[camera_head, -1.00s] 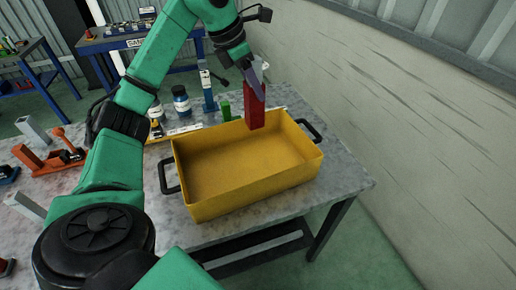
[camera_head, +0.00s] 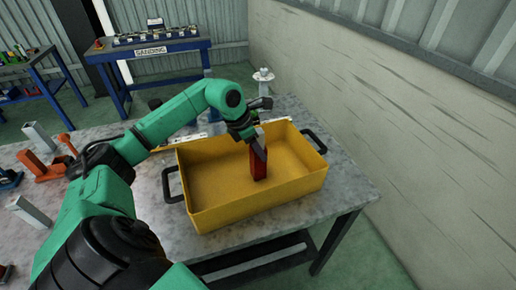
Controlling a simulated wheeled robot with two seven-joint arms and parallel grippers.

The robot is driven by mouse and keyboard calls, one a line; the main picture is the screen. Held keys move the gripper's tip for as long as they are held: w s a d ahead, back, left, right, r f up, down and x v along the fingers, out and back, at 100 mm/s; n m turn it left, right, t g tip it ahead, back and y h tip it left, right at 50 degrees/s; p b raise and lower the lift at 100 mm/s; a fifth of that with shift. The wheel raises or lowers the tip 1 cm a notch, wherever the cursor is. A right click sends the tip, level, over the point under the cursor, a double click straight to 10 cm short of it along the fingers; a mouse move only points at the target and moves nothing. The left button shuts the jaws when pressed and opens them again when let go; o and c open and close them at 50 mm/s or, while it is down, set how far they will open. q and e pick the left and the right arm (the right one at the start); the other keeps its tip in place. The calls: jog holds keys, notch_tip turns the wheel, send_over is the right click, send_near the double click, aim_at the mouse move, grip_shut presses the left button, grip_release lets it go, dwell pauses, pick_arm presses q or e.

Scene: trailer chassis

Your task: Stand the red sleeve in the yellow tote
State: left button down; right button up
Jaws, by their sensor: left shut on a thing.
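The yellow tote (camera_head: 215,215) stands on the grey table, its black handles at the left and right ends. The red sleeve (camera_head: 259,168) is upright inside the tote, right of its middle. My left gripper (camera_head: 258,147) is shut on the upper part of the sleeve and comes down over the tote's back wall. I cannot tell whether the sleeve's lower end touches the tote floor. My right gripper is not in view.
Orange (camera_head: 45,168) and grey parts lie on the table's left side. A pale wall runs along the right. A blue bench marked SANDING (camera_head: 150,50) stands behind. The tote's left half is empty.

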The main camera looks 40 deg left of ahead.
pick_arm(q)
jog(key=shift+c, duration=1.4)
grip_release()
jog(key=b+v, duration=0.1)
jog(key=v, duration=1.1)
jog(key=shift+s+r, duration=0.1)
